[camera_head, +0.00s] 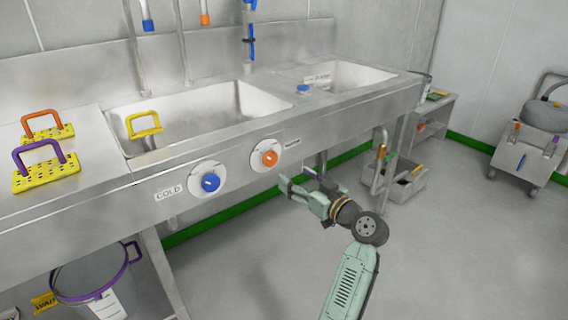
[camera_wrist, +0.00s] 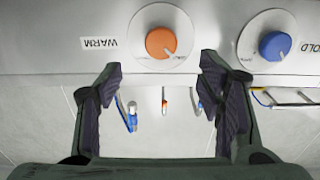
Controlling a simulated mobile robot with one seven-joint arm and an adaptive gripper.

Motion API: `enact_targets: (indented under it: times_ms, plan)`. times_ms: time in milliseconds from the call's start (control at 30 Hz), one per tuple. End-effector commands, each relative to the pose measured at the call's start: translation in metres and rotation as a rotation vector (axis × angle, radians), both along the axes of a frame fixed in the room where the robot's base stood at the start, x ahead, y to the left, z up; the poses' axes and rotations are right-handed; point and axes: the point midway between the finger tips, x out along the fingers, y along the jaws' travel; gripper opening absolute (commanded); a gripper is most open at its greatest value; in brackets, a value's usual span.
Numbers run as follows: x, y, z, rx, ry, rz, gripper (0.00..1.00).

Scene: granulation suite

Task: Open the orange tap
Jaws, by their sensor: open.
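The orange tap (camera_head: 270,158) is a round orange knob on a white disc on the steel sink front, beside a small label. My gripper (camera_head: 283,187) is open and empty, just below and in front of the orange tap. In the wrist view my gripper (camera_wrist: 160,75) has its fingers spread on either side below the knob, not touching it.
A blue tap (camera_head: 210,182) labelled COLD sits left of the orange one. The sink basin (camera_head: 190,122) is above. Yellow scrubbers with purple (camera_head: 45,172) and orange (camera_head: 48,130) handles lie on the counter. A grey crate (camera_head: 402,184) stands on the floor behind my gripper. Open floor lies right.

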Motion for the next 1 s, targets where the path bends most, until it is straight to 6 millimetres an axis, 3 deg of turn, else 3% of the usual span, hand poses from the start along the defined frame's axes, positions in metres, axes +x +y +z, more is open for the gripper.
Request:
enact_targets:
  times_ms: [500,700,1000]
  plan:
    - [0.071,0.053,0.003,0.001,0.001,0.001,0.61]
    - [0.083,0.061,0.002,0.0,0.0,0.0,0.61]
    - [0.084,0.062,0.001,-0.001,-0.001,-0.001,0.6]
